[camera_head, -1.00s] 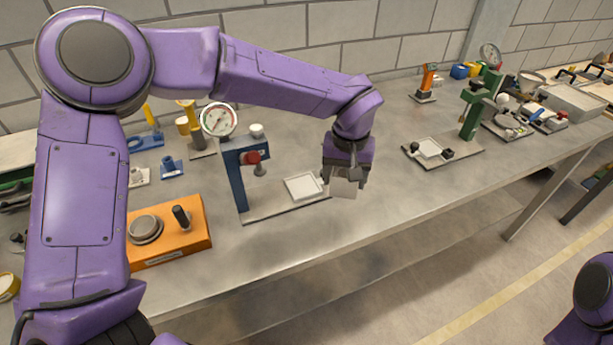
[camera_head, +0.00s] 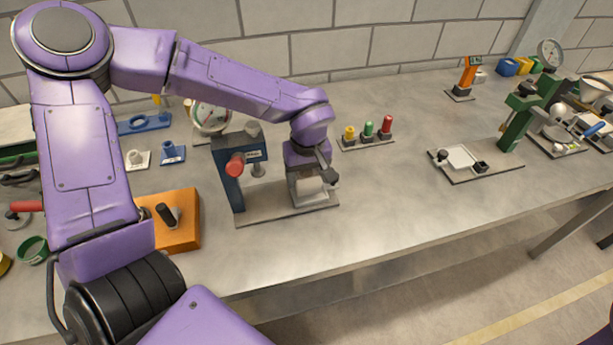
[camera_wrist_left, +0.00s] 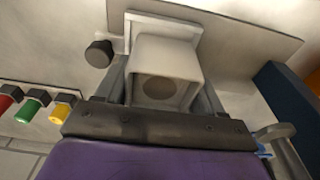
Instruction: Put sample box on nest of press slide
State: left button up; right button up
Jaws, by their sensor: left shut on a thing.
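The sample box (camera_wrist_left: 172,52) is a small white box with a round opening facing the left wrist camera. My left gripper (camera_head: 312,188) is shut on it, with a finger on either side. In the left wrist view the white square nest (camera_wrist_left: 185,27) shows just past the box, with a dark knob (camera_wrist_left: 98,53) beside it. The box is over or at the nest; whether it touches is unclear. The blue press (camera_head: 232,185) with a red handle stands left of the gripper. In the head view the nest is mostly hidden by my gripper. My right gripper is not in view.
The press base plate (camera_head: 262,214) lies under the gripper. Behind it is a stand of yellow, green and red buttons (camera_head: 368,134). An orange box (camera_head: 178,232) is left, a green press (camera_head: 520,115) right. Bare table lies between the two presses.

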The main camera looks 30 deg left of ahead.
pick_arm(q)
jog(key=shift+w+d+f, duration=0.1)
jog(key=shift+w+f, duration=0.3)
jog(key=shift+f, duration=0.3)
jog(key=shift+s+r, duration=0.2)
jog(key=shift+s, duration=0.15)
jog(key=shift+f, duration=0.1)
jog(key=o, duration=1)
jog(key=shift+f, duration=0.1)
jog(key=shift+c, duration=0.2)
jog(key=shift+w, duration=0.15)
notch_tip(320, 180, up, 12)
jog(key=s+d, duration=0.1)
